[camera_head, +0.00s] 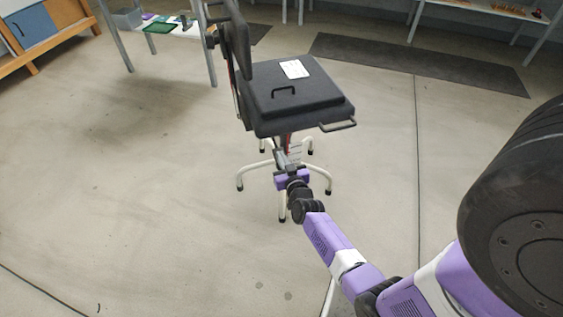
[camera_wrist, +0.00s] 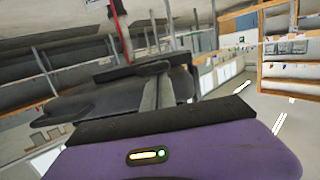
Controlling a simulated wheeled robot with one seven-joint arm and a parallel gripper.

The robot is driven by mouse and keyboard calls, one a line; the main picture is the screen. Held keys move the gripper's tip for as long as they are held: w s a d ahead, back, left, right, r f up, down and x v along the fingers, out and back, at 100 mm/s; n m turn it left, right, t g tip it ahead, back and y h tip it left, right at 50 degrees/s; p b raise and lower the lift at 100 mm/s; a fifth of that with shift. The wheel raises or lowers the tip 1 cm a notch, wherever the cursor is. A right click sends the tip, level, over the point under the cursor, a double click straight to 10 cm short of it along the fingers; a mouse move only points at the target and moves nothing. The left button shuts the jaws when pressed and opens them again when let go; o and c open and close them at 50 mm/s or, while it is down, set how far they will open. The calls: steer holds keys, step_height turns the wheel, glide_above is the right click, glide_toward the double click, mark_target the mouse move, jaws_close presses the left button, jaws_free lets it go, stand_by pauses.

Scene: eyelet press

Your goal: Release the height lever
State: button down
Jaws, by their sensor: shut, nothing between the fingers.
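A black office chair (camera_head: 262,124) stands on pale curved legs in the middle of the head view. A bar-shaped loop handle (camera_head: 338,125) sticks out from the right side of its seat; it looks like the height lever, but I cannot be certain. My gripper (camera_head: 283,158) is below the front edge of the seat, near the red column, apart from that handle. Its fingers are shut and empty. In the wrist view my gripper (camera_wrist: 157,92) points under dark chair parts, with a red post (camera_wrist: 118,22) beyond. I cannot make out the lever in the wrist view.
A white card (camera_head: 294,69) and a small black handle (camera_head: 283,91) are on the seat. A dark mat (camera_head: 420,62) lies behind the chair. The floor around is clear.

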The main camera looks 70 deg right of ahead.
step_height(320, 180, down, 10)
steer(key=w+d+t+h+b, duration=0.1)
steer(key=t+h+b, duration=0.2)
steer(key=b, duration=1.9)
steer(key=shift+w+d+h, duration=0.15)
steer(key=shift+d+h, duration=0.15)
